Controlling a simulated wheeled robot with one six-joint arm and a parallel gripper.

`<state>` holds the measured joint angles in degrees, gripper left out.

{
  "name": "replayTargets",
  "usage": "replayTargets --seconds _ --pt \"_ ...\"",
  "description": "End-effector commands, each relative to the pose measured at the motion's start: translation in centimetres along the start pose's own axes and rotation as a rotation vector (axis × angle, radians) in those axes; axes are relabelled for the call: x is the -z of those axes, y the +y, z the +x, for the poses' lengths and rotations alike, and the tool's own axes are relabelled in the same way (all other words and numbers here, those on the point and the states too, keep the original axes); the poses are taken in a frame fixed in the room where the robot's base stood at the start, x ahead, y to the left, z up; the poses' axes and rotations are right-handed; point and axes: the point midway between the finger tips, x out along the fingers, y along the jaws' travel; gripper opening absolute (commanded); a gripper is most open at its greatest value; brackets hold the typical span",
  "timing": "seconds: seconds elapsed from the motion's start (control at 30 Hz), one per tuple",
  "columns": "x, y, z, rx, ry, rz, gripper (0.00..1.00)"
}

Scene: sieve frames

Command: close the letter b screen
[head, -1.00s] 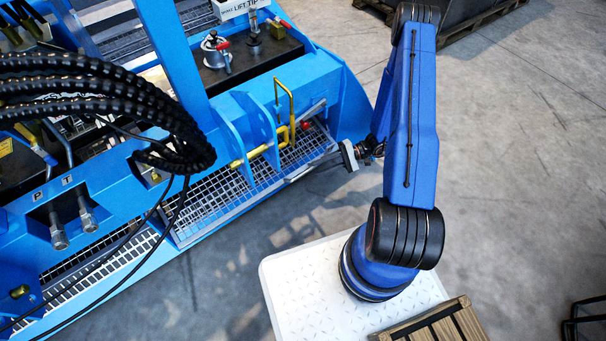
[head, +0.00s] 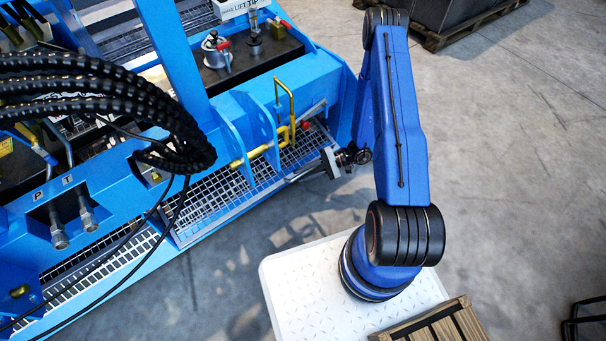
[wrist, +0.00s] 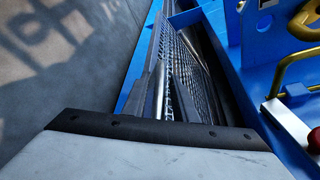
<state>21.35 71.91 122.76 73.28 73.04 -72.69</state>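A grey wire-mesh screen (head: 215,205) lies along the lower side of the blue machine. More mesh (head: 308,148) shows to its right, beneath the yellow bent handle. No letter b is legible on either part. My gripper (head: 296,178) is at the outer side of the mesh, its slim fingers pointing left along the machine. In the wrist view, mesh (wrist: 187,70) in a grey frame runs away from me, close past the fingers (wrist: 157,92). The fingers look narrow and close together. Whether they touch or grip the frame is unclear.
The blue machine (head: 235,115) fills the left, with a yellow handle (head: 284,105) and upright blue plates above the mesh. Black hoses (head: 100,85) hang at the left. Open concrete floor (head: 230,290) lies in front of the machine. A wooden crate (head: 432,322) sits at the bottom.

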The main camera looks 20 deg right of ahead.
Motion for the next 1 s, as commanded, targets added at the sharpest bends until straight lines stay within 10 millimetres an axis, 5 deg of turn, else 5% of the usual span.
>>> replayTargets --seconds 0.1,0.37,0.8,1.0 --pt "0.0 0.0 0.0 0.0 0.0 0.0 0.0" --pt "0.6 -0.6 0.2 -0.002 0.0 -0.002 0.0" --pt "8.1 -9.0 3.2 0.0 0.004 -0.008 0.0" --pt "9.5 -10.7 3.7 0.003 0.006 -0.005 0.0"
